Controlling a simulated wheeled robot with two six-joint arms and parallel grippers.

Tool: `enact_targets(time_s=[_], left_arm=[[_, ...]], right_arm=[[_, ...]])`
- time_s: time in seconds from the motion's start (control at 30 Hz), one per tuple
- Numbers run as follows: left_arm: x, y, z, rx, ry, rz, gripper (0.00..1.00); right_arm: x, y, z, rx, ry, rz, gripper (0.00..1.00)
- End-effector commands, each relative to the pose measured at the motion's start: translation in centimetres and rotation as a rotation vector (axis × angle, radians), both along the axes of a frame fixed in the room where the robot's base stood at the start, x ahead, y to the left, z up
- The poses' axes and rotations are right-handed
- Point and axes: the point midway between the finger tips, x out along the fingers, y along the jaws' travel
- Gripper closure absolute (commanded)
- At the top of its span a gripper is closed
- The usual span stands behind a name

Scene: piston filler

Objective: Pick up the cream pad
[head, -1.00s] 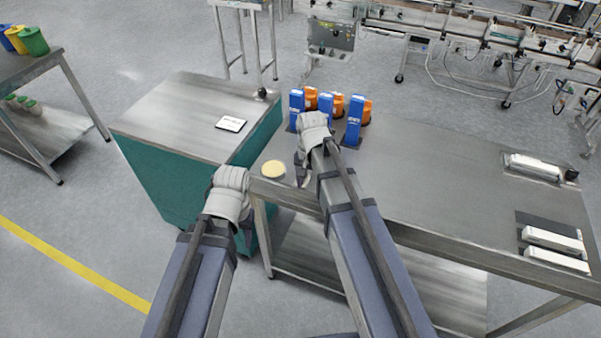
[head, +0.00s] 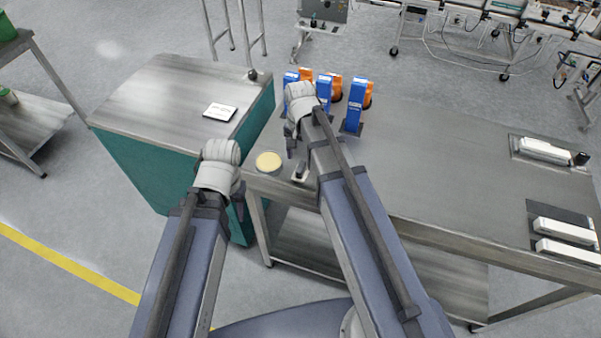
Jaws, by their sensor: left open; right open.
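The cream pad (head: 269,161) is a round, pale yellow disc lying at the left end of the steel table (head: 430,185), near its front corner. My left gripper (head: 238,205) is left of the pad, beside the table's corner and in front of the green cabinet. It is open and apart from the pad. My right gripper (head: 296,160) is to the right of the pad, over the table. It is open, and no object shows between its fingers. My wrists and arms hide parts of both grippers and of the tabletop.
Several blue and orange bottles (head: 353,108) stand at the table's back left. White devices (head: 565,231) lie on dark mats at the right. The cabinet (head: 165,95) with a white tablet (head: 220,112) adjoins the table at left. The table's middle is clear.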

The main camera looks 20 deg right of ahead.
Motion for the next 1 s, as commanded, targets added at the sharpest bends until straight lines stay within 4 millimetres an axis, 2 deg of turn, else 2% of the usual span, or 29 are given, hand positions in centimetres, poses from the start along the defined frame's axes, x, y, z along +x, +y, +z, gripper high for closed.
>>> enact_targets(time_s=[0.03,0.07,0.37,0.77,1.0], left_arm=[[0.0,0.0,-1.0,0.000,0.000,0.000,0.50],[0.0,0.0,-1.2,0.000,0.000,0.000,0.50],[0.0,0.0,-1.7,0.000,0.000,0.000,0.50],[0.0,0.0,-6.2,0.000,0.000,0.000,0.50],[0.0,0.0,-6.3,0.000,0.000,0.000,0.50]], right_arm=[[0.0,0.0,-1.0,0.000,0.000,0.000,0.38],[0.0,0.0,-1.2,0.000,0.000,0.000,0.38],[0.0,-0.1,-1.7,0.000,0.000,0.000,0.38],[0.0,-0.3,-6.2,0.000,0.000,0.000,0.38],[0.0,-0.3,-6.3,0.000,0.000,0.000,0.38]])
